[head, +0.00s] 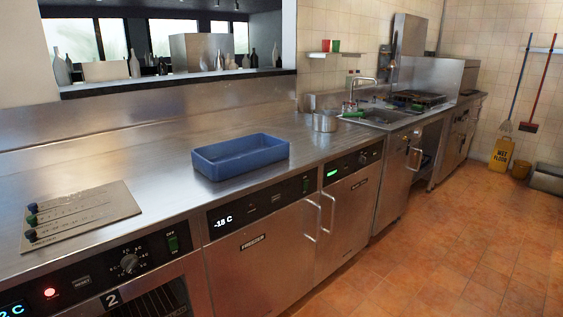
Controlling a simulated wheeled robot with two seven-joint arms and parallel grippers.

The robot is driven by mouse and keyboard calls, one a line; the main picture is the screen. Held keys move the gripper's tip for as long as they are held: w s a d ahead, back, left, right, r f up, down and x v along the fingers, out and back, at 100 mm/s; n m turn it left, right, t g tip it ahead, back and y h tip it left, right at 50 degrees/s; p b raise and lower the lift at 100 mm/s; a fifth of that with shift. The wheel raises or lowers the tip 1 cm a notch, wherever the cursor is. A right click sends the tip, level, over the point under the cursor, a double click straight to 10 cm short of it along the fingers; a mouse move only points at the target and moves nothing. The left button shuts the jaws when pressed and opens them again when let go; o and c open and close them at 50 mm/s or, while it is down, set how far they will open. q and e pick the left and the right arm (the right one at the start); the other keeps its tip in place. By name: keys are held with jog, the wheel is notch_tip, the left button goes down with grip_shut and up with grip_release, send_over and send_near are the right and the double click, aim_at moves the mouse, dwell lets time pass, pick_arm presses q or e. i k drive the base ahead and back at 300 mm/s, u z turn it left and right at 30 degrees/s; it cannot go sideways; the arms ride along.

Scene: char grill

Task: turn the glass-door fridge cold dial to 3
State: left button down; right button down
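A unit with a dark glass door (152,303) stands at the lower left, cut off by the picture's edge. Wire racks show faintly behind the glass. Its black control panel (88,283) carries a round dial (129,264) with small marks around it; the marks and the pointer are too small to read surely. A red light (50,292) glows on the panel, and a display (14,311) at the corner reads about 2 C. A green switch (173,243) sits right of the dial. Neither of my grippers is in view.
Right of it stands a freezer (262,262) showing -18 C, then another steel unit (345,215) with a green display. On the counter are a metal plate with coloured knobs (85,212), a blue tray (240,168) and a steel pot (325,122). The tiled floor (440,265) is clear.

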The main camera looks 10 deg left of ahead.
aim_at(129, 262)
jog(key=u, duration=1.5)
